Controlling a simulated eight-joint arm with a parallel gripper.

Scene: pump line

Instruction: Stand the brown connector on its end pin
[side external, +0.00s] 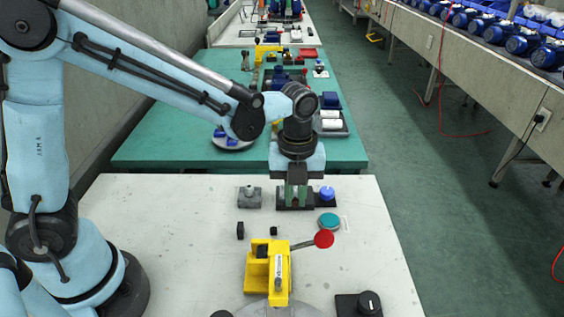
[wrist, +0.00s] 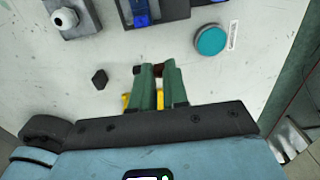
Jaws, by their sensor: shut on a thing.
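My gripper (side external: 296,201) hangs over the white table, in front of a black fixture in the side view. In the wrist view its two green fingers (wrist: 158,78) are close together, shut on a small brown piece, the brown connector (wrist: 158,70), of which only a little shows between the tips. In the side view I cannot make out the connector; the fingers hide it or it is too small. Its tilt and the end pin cannot be told.
Two small dark pieces (side external: 240,230) (side external: 273,231) lie on the table (side external: 180,235). A grey block with a knob (side external: 249,197), black fixtures with blue parts (side external: 327,193) and a teal disc (side external: 329,221) stand around. A yellow clamp (side external: 267,270) with a red-knobbed lever is in front.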

